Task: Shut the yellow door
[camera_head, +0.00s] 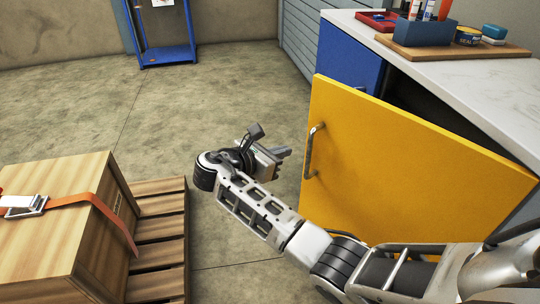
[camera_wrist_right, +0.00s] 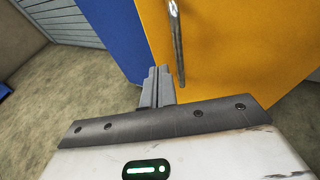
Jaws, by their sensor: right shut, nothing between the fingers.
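The yellow door (camera_head: 400,160) hangs open from the workbench cabinet, swung out into the room, with a dark gap above its top edge. A metal handle (camera_head: 312,152) stands on its free edge side. My right gripper (camera_head: 283,154) is shut and empty, just left of the handle and apart from it, its fingers pointing towards the door. In the right wrist view the fingers (camera_wrist_right: 157,86) are together, with the handle (camera_wrist_right: 177,40) close to their right and the yellow door (camera_wrist_right: 230,50) behind. My left gripper is not in view.
A wooden crate (camera_head: 60,205) with an orange strap stands on a pallet (camera_head: 160,232) at the left. A blue cabinet panel (camera_head: 348,68) is beyond the door. The worktop (camera_head: 480,90) carries a blue bin (camera_head: 425,32) and other items. The floor between is clear.

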